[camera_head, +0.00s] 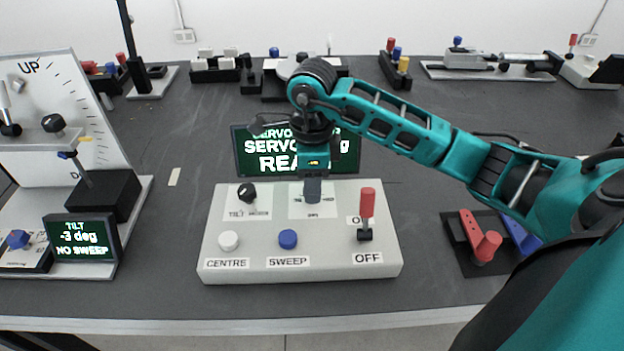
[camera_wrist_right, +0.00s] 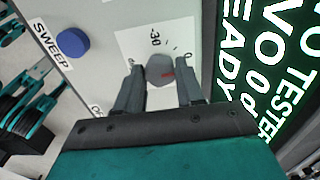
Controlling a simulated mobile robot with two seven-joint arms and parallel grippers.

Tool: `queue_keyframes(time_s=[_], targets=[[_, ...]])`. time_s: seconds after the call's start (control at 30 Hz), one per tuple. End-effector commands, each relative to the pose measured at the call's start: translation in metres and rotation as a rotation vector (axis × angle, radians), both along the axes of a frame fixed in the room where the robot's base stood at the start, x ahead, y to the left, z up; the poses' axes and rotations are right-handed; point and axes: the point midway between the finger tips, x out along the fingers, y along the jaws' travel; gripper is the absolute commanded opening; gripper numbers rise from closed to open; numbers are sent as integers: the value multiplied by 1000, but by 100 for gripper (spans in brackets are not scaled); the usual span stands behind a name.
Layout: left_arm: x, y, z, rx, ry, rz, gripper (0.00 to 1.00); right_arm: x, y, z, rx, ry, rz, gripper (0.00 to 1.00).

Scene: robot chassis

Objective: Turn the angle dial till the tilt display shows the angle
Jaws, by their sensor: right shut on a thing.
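The angle dial (camera_wrist_right: 160,70) is a grey round knob with a red pointer mark on a white scale plate; "-30" is legible there. My right gripper (camera_wrist_right: 160,85) is shut on the dial, one finger on each side. In the head view the right gripper (camera_head: 313,190) points down onto the control box (camera_head: 330,272) and mostly hides the dial. The tilt display (camera_head: 81,238) at the left reads "TILT -3 deg NO SWEEP". My left gripper is not in the head view.
The box also carries a black knob (camera_head: 246,193), a white CENTRE button (camera_head: 228,240), a blue SWEEP button (camera_head: 288,239) and a red-handled lever (camera_head: 367,205) near OFF. A white scale board (camera_head: 60,110) stands left.

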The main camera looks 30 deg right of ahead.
Motion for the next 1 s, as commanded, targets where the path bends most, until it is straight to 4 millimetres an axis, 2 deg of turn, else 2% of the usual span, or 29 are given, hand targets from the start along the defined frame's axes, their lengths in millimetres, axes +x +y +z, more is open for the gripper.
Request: queue_keyframes(time_s=[0.03, 0.17, 0.2, 0.57, 1.0], targets=[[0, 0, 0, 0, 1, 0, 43, 0, 0, 0, 0, 0, 0, 20], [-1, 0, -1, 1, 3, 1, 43, 0, 0, 0, 0, 0, 0, 7], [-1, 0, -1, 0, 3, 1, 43, 0, 0, 0, 0, 0, 0, 7], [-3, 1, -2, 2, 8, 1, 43, 0, 0, 1, 0, 0, -79, 7], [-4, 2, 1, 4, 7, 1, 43, 0, 0, 1, -1, 0, -442, 7]])
